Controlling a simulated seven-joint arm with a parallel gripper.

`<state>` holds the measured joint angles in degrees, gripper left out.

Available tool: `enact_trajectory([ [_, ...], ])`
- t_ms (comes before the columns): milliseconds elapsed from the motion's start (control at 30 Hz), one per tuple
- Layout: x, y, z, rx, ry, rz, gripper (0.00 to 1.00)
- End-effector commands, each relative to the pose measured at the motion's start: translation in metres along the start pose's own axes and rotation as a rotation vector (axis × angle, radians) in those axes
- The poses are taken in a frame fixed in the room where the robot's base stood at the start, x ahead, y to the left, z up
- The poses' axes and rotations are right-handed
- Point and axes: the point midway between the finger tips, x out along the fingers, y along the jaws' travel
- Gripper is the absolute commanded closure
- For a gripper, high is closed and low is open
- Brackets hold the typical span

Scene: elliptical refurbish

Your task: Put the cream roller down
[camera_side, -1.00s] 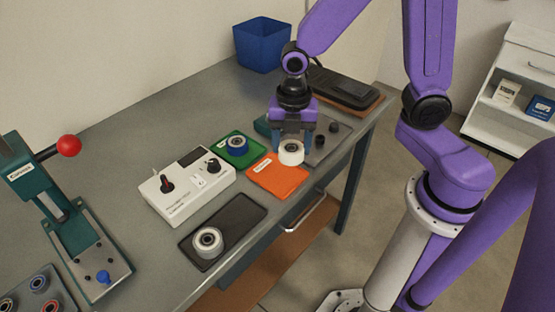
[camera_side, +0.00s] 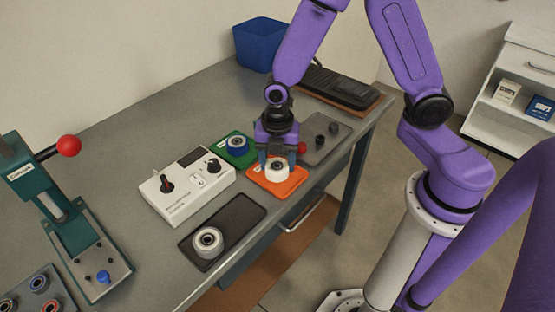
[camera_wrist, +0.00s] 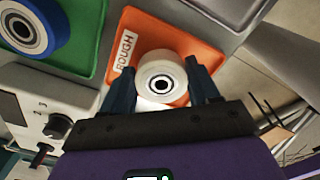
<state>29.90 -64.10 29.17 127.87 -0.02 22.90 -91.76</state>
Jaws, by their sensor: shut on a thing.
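The cream roller (camera_side: 277,171) is a pale ring with a dark bearing at its centre. It is at the orange tray (camera_side: 291,187), and my gripper (camera_side: 277,164) is shut on it from above. In the wrist view the cream roller (camera_wrist: 162,79) sits between the two fingers of my gripper (camera_wrist: 161,90), over the orange tray (camera_wrist: 190,43), which has a white label reading "ROUGH". I cannot tell whether the roller's underside touches the tray.
A green tray (camera_side: 248,157) with a blue roller (camera_side: 236,144) lies just left of the orange tray. A dark tray (camera_side: 238,216) holds a grey-white roller (camera_side: 207,241) in front. A white control box (camera_side: 187,188) stands to the left, and a grey plate with dark knobs (camera_side: 335,128) behind right.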

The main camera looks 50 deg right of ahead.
Motion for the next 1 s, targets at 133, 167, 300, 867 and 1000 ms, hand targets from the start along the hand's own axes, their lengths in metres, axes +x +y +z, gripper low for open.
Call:
enact_trajectory([
  [133, 0.0, 0.0, 0.0, 0.0, 0.0, 0.0, 0.7],
  [167, 0.001, 0.0, 0.0, 0.0, 0.0, -0.001, 0.7],
  [300, 0.003, 0.0, 0.0, 0.0, 0.0, -0.002, 0.3],
  [867, -0.012, 0.001, 0.0, 0.0, 0.0, 0.004, 0.14],
  [1000, -0.032, 0.001, 0.0, 0.001, 0.0, 0.006, 0.14],
])
